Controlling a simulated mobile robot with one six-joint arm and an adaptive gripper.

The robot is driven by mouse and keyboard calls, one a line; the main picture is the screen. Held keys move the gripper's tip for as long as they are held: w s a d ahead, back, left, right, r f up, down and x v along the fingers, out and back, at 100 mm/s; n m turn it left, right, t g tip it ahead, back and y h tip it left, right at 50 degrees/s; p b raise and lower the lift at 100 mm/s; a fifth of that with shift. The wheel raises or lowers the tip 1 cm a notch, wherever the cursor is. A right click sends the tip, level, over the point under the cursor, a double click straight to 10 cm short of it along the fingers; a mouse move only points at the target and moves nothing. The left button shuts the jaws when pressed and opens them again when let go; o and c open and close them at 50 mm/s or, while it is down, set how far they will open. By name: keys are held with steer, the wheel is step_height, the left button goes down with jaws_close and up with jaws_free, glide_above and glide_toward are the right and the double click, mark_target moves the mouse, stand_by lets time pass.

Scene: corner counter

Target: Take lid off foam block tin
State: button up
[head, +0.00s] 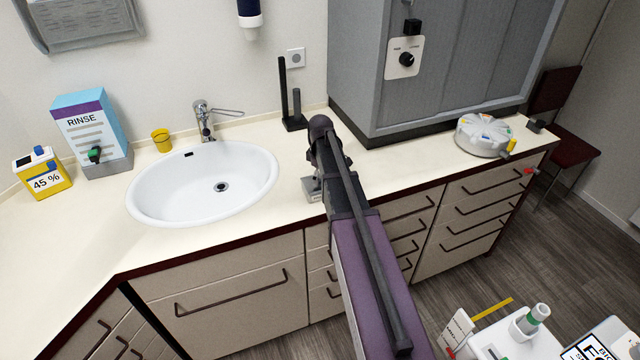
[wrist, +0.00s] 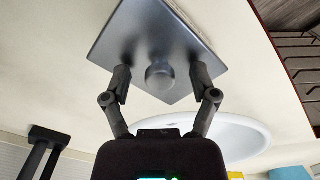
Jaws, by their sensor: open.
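The foam block tin shows in the wrist view as a dark grey metal square with its lid (wrist: 125,35) on top. A round grey knob (wrist: 162,76) stands near the lid's middle. My gripper (wrist: 160,78) is open, with one finger on each side of the knob; I see gaps between the fingers and the knob. Whether the fingertips touch the lid cannot be told. In the head view, a small part of the tin (head: 311,190) shows at the counter's front edge, left of my arm. My arm hides the rest of it and the gripper.
A white sink (head: 160,205) lies to the left of the tin. A black upright stand (head: 284,90) is behind it, and a grey cabinet (head: 450,70) stands at the back right. A round white carousel (head: 482,138) sits far right. Counter between tin and sink is clear.

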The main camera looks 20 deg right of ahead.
jaws_close()
stand_by(0.3)
steer(key=shift+r, duration=0.2)
step_height(320, 180, up, 4)
steer(key=p, duration=0.4)
steer(key=shift+f, duration=0.15)
steer(key=s+a, duration=0.1)
steer(key=s, duration=0.7)
steer(key=s+a+p, duration=0.1)
steer(key=s+a, duration=0.1)
steer(key=s, duration=0.5)
steer(key=shift+s+a+r, duration=0.3)
steer(key=shift+s+r, duration=0.05)
steer(key=shift+r, duration=0.1)
